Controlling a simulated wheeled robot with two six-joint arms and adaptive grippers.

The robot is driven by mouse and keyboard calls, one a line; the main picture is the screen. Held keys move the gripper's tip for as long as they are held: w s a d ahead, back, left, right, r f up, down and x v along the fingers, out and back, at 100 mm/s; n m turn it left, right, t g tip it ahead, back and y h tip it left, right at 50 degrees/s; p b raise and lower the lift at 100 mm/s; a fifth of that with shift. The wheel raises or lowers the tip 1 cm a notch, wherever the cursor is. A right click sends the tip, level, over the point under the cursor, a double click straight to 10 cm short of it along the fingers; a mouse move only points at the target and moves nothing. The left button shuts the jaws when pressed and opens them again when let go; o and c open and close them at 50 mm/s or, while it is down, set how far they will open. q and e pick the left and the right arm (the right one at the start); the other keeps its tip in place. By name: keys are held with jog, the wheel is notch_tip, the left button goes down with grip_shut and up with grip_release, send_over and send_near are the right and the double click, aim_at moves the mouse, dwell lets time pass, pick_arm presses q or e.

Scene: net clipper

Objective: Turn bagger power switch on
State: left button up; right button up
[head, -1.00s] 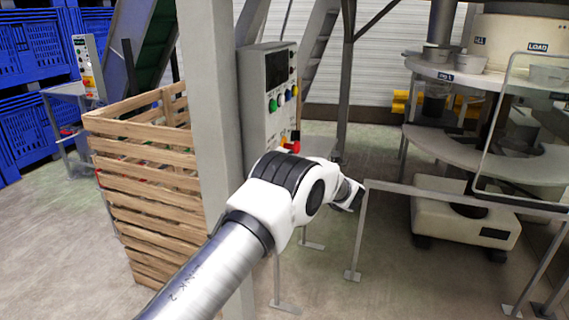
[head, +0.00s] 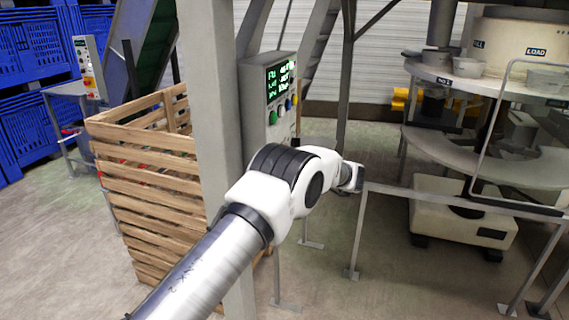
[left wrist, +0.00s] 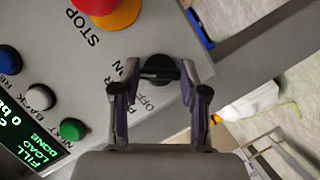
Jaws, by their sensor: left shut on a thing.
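The bagger control box (head: 258,110) stands behind the grey post in the head view, its display (head: 280,78) lit with green text. In the left wrist view, the black power switch (left wrist: 159,70) sits on the panel by the printed ON and OFF labels. My left gripper (left wrist: 160,72) is shut on this switch, one finger on each side. In the head view my left arm reaches across to the box, and its fingers are hidden. The red and yellow stop button (left wrist: 108,10) is close above, in the wrist view. My right gripper is not in view.
A wooden crate (head: 150,165) and the grey post (head: 210,90) stand left of the arm. A metal railing (head: 440,195) is on the right.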

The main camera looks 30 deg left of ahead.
pick_arm(q)
jog(key=shift+m+g+h+p, duration=0.3)
jog(key=shift+m+p, duration=0.2)
jog(key=shift+m, duration=0.2)
jog(key=o, duration=1.1)
jog(key=shift+a, duration=0.1)
jog(key=shift+o, duration=0.2)
jog(key=v, duration=1.2)
jog(key=shift+f, duration=0.1)
